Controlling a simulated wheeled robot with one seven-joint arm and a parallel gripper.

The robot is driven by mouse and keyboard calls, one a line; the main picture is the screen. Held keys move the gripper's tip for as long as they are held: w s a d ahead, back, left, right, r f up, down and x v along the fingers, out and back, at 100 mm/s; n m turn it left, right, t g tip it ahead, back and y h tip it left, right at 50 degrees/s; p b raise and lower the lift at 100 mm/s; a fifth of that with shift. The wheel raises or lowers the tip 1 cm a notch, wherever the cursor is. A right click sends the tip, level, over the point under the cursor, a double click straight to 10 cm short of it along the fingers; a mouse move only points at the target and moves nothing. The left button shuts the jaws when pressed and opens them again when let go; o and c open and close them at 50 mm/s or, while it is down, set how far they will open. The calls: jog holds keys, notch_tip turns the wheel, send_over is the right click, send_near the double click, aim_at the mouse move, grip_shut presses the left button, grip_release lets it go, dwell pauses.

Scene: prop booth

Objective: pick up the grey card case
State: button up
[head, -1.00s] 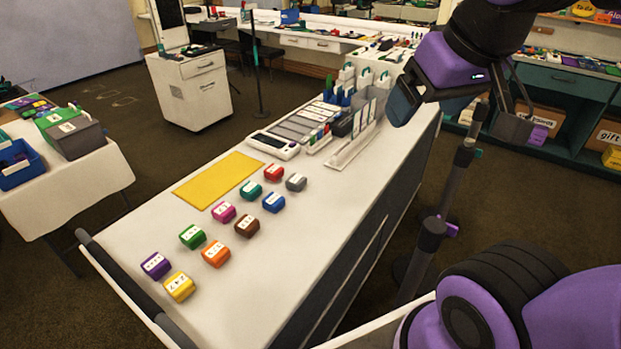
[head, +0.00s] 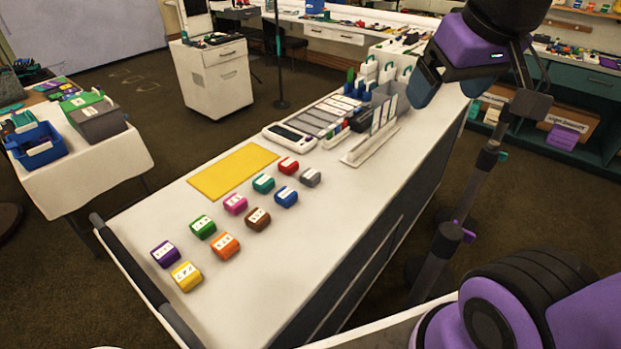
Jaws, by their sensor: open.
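The grey card case (head: 310,177) sits on the white counter (head: 330,230), at the far right end of two rows of small coloured cases. A red case (head: 288,165) is to its left and a blue case (head: 286,196) is nearer and to its left. My gripper (head: 475,100) is open and empty, raised in the upper right, to the right of the grey case and well above the counter. Nothing hides the grey case.
A yellow mat (head: 232,171) lies left of the cases. Behind them stand a white card device (head: 291,136) and a rack with upright dividers (head: 372,148). Purple (head: 165,253), yellow (head: 187,276) and other cases fill the nearer counter. The counter's right front is bare.

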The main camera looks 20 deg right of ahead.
jog(key=w+a+f+n+g, duration=0.1)
jog(key=w+f+n+g, duration=0.1)
jog(key=w, duration=1.1)
jog(key=n+g, duration=0.3)
jog(key=n, duration=0.2)
send_over(310, 174)
notch_tip(310, 174, down, 31)
jog(key=f, duration=0.5)
jog(key=shift+w+f, duration=0.3)
jog(key=shift+f, duration=0.1)
jog(key=shift+s+f, duration=0.2)
jog(key=shift+f, duration=2.55)
jog(key=c, duration=1)
